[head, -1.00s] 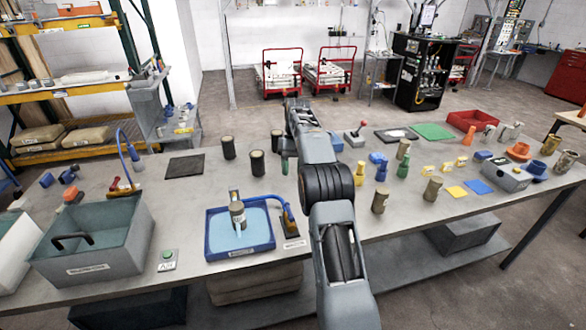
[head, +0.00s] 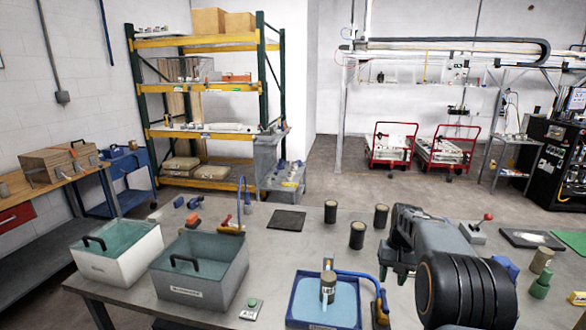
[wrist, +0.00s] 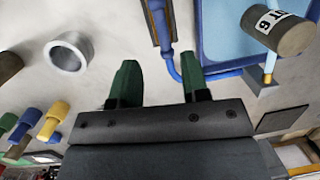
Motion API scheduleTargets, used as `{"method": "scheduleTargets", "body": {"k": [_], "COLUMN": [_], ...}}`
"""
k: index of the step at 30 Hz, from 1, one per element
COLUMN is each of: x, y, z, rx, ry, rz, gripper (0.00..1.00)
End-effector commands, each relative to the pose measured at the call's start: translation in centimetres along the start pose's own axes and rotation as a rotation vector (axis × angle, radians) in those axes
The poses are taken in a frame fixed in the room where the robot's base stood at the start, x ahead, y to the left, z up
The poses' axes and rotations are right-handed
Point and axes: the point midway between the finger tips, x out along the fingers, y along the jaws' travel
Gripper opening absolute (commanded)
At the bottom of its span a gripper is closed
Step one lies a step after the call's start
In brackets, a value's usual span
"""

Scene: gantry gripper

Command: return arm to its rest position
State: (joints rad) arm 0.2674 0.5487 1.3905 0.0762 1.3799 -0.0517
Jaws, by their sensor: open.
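My gripper (wrist: 158,82) shows its two dark green fingers spread apart in the wrist view, with nothing between them. In the head view my gripper (head: 396,264) is over the workbench (head: 215,312), right of the blue tray. The arm link behind it covers part of the bench at the lower right. I cannot tell the gripper's exact height above the bench.
Dark cylinders (head: 357,235) stand behind. Two bins, one grey (head: 240,268), sit left.

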Motion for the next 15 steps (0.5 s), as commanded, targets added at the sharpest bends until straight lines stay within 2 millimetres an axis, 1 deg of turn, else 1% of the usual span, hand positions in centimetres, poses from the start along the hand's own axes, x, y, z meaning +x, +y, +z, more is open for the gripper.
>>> {"method": "scheduleTargets", "body": {"k": [1, 5, 6, 12, 15], "x": [-0.5, -0.9, -0.9, -0.1, 0.4], "y": [-0.8, -2.4, -2.8, -4.3, -4.7], "z": [2.0, 7.5, 9.2, 17.5, 20.8], "rx": [-0.01, -0.039, -0.051, -0.12, -0.156], "ry": [0.039, 0.146, 0.179, 0.327, 0.385], "rz": [0.014, 0.044, 0.051, 0.071, 0.074], "gripper": [0.42, 0.42, 0.42, 0.42, 0.42]}}
